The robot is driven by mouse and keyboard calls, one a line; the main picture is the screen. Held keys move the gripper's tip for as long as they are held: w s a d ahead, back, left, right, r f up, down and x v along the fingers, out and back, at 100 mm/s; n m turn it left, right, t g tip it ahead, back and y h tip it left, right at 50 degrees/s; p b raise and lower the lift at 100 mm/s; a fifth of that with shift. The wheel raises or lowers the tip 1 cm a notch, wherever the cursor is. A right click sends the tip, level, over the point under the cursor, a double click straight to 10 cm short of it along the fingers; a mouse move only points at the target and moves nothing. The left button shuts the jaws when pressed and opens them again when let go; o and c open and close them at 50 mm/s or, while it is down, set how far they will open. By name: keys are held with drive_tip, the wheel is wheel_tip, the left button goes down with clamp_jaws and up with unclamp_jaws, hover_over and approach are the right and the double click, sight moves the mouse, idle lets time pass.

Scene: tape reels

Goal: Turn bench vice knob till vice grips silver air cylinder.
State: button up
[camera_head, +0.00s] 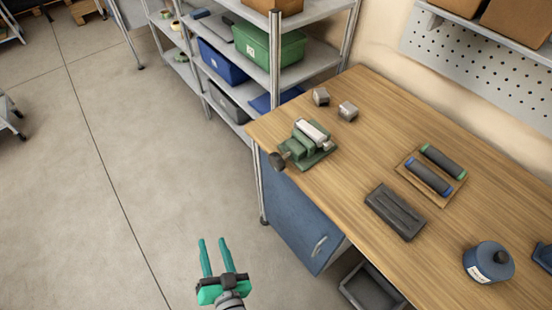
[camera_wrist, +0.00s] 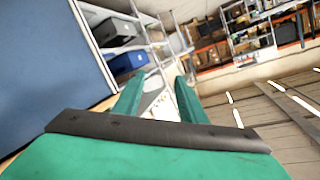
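The green bench vice (camera_head: 305,146) sits at the left front corner of the wooden workbench. Its dark round knob (camera_head: 277,161) sticks out past the bench's left edge. The silver air cylinder (camera_head: 312,131) lies at the top of the vice, by its jaws; I cannot tell whether the jaws touch it. My teal gripper (camera_head: 215,258) is open and empty, over the floor in front of the bench, well apart from the knob. In the wrist view the two fingers (camera_wrist: 160,98) are spread with nothing between them; the vice does not show there.
The workbench (camera_head: 390,130) carries two small metal blocks (camera_head: 347,110), a tray with two dark cylinders (camera_head: 432,175), a dark grooved block (camera_head: 395,211) and a blue canister (camera_head: 488,262). A blue cabinet (camera_head: 300,215) stands under it. Shelves with bins stand behind.

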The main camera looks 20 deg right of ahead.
drive_tip(key=w+a+r+n+g+y, duration=0.2)
drive_tip(key=w+a+r+n+y, duration=0.15)
drive_tip(key=w+r, duration=0.65)
drive_tip(key=w+a+r+n+g+y, duration=0.3)
drive_tip(key=w+a+r+y, duration=0.15)
drive_tip(key=w, duration=1.05)
wheel_tip(320, 180, up, 6)
drive_tip(key=n+g+h, duration=0.3)
drive_tip(key=g+h, duration=0.6)
drive_tip(key=g, duration=0.1)
hover_over(277, 156)
drive_tip(key=shift+s+f, duration=0.1)
wheel_tip(277, 156, down, 10)
drive_tip(key=shift+f, duration=0.2)
clamp_jaws()
